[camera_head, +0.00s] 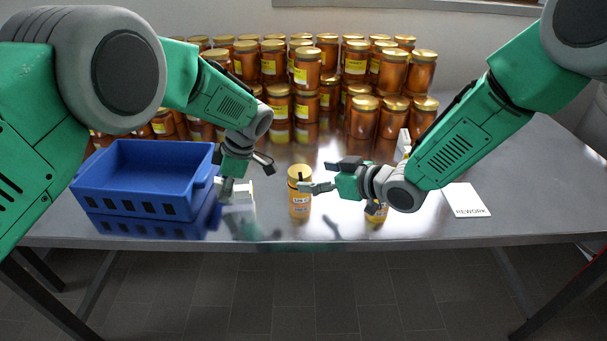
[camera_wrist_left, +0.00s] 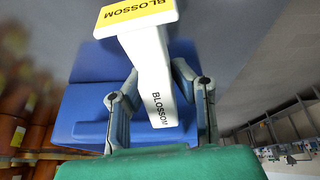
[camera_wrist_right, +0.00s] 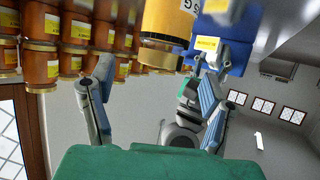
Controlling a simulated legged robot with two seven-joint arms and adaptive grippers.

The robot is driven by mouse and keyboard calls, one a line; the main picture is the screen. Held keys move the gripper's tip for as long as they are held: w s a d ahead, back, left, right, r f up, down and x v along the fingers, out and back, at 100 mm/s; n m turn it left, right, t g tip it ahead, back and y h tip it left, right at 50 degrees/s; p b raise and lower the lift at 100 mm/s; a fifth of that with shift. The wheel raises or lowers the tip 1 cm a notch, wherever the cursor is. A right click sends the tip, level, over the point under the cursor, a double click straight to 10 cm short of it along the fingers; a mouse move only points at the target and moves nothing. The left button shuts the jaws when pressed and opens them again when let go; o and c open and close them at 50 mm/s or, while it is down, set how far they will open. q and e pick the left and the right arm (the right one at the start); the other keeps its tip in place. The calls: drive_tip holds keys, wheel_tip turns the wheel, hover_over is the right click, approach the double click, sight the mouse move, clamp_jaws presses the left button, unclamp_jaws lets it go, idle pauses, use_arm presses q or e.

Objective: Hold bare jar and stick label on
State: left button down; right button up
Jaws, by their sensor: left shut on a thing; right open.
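A jar (camera_head: 300,207) with a gold lid stands upright at the table's front middle. Its body shows amber-yellow with small print. In the right wrist view its lid end (camera_wrist_right: 163,45) hangs at the top, just beyond the fingertips. My right gripper (camera_head: 314,177) is open beside the jar's upper part, fingers pointing left; I cannot tell if they touch it. My left gripper (camera_head: 238,184) is shut on a white label holder (camera_wrist_left: 152,75) marked BLOSSOM. A yellow BLOSSOM label (camera_wrist_left: 137,10) is on the holder's end, and it faces my right gripper (camera_wrist_right: 208,43).
Rows of filled jars (camera_head: 306,70) fill the back. The front strip of table is mostly clear.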

sight(310, 176)
drive_tip(key=x, duration=0.5)
drive_tip(key=shift+w+a+f, duration=0.1)
drive_tip(key=shift+w+a, duration=0.1)
drive_tip(key=shift+a, duration=0.1)
drive_tip(key=c, duration=1.4)
drive_tip(key=shift+c, duration=0.2)
drive_tip(key=o, duration=1.4)
drive_tip(key=shift+o, duration=0.2)
drive_tip(key=v, duration=1.2)
drive_tip(key=shift+f, duration=0.2)
drive_tip(key=shift+o, duration=0.2)
drive_tip(key=shift+d, duration=0.15)
